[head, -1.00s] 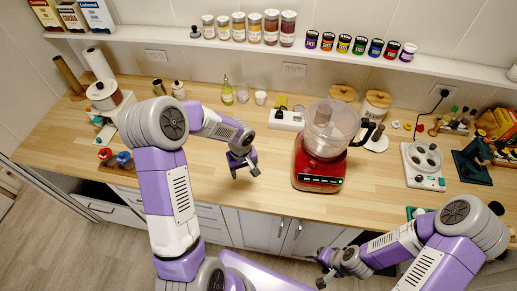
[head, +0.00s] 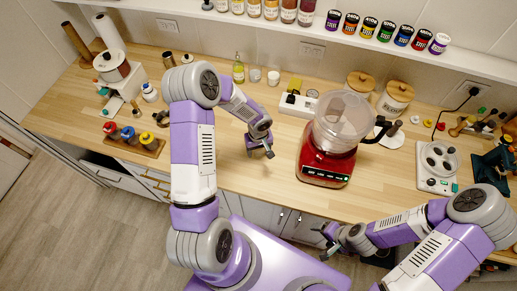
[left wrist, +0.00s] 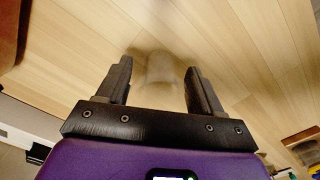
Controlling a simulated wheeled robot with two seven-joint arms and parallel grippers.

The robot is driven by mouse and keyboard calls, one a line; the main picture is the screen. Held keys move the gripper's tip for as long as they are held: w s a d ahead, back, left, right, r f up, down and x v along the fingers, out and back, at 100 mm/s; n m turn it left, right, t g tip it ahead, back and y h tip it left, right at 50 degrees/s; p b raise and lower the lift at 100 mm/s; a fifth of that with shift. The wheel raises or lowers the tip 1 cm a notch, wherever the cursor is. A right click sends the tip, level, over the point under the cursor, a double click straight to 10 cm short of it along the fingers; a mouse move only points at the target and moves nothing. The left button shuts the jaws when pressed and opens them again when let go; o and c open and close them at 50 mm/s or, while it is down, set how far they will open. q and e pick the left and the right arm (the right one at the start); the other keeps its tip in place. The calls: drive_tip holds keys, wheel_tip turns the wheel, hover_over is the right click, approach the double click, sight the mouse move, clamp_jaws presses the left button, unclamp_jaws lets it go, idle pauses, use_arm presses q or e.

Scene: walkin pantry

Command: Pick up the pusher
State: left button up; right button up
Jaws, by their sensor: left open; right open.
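A red food processor (head: 326,165) with a clear bowl and lid stands on the counter in the head view. A grey-brown block (head: 336,107) shows at its lid; it may be the pusher, but I cannot tell surely. My left gripper (head: 261,153) is open above the counter, left of the processor. In the left wrist view, its open fingers (left wrist: 161,85) point toward the wood counter. A blurred, pale brown shape (left wrist: 160,66) shows beyond and between them; I cannot tell what it is. My right gripper (head: 328,245) is open at the counter's front edge, below the processor.
A wooden rack with coloured caps (head: 134,140) is at left. The counter left of my left gripper is mostly clear.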

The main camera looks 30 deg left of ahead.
use_arm(q)
drive_tip(key=shift+c, duration=0.4)
drive_tip(key=c, duration=0.6)
